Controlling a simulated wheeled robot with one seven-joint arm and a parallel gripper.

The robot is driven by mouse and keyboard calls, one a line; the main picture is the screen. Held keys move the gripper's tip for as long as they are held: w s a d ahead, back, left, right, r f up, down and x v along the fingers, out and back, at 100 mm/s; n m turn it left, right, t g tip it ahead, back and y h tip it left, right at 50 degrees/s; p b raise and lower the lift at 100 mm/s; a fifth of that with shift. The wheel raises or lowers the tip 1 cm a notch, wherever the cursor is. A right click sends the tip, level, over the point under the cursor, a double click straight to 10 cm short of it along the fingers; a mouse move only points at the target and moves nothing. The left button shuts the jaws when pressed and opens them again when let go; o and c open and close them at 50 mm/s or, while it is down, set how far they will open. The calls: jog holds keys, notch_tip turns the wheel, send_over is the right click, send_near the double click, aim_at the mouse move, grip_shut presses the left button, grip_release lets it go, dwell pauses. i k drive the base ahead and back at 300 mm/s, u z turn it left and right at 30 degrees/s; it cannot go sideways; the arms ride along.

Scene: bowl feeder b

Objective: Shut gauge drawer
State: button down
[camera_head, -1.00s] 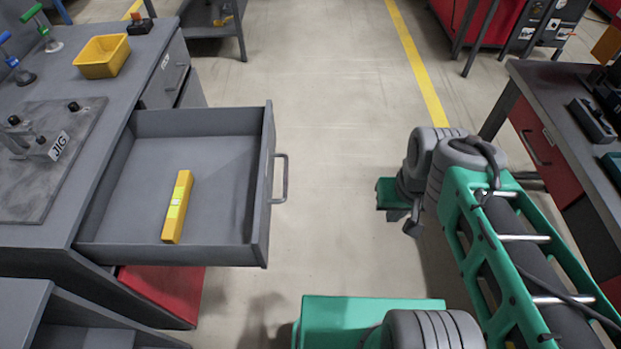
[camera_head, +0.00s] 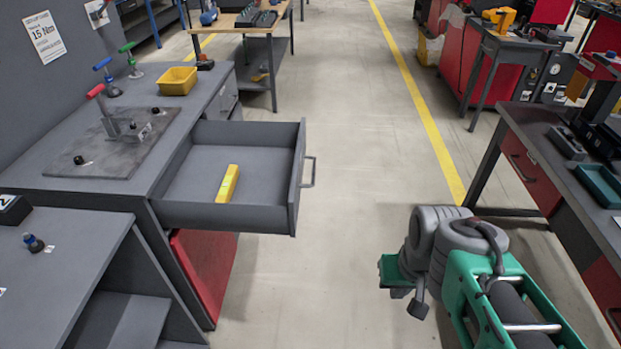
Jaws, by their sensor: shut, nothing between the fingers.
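The gauge drawer (camera_head: 222,216) is a grey drawer pulled well out of the left workbench, with its handle (camera_head: 308,172) on the front facing right. A yellow level (camera_head: 228,184) lies inside it on the drawer floor. My gripper (camera_head: 413,303) is at the lower right, over the aisle, to the right of the drawer handle and nearer to me. It is apart from the drawer, shut and empty. My arm partly hides the gripper's fingers.
The left bench top (camera_head: 190,105) holds a clamp plate (camera_head: 100,165) and a yellow bin (camera_head: 178,80). A lower grey bench (camera_head: 75,250) stands at the near left. Another bench (camera_head: 535,125) with a red drawer stands at the right. The aisle floor between is clear.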

aim_at(270, 157)
jog(key=u, duration=1.15)
jog(key=i, duration=1)
